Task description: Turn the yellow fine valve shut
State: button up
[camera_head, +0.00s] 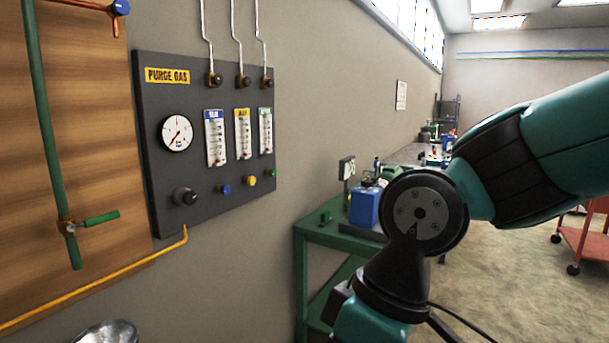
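The yellow fine valve (251,181) is a small yellow knob low on the dark purge gas panel (162,215). It sits below the yellow-topped flowmeter (243,134), between the blue knob (224,189) and the green knob (271,173). How far the yellow knob is turned cannot be made out. My teal and black arm fills the right side of the view, well to the right of the panel. My gripper is not in view, and nothing touches the yellow knob.
A larger black knob (185,196) and a round gauge (177,133) are on the panel's left. A wooden board (95,130) with a green-handled pipe valve (101,218) is farther left. A green bench (318,236) with a blue container (365,206) stands right of the panel.

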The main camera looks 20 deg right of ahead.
aim_at(251, 180)
jog(key=z, duration=0.25)
jog(key=i, duration=1)
jog(key=u, duration=0.25)
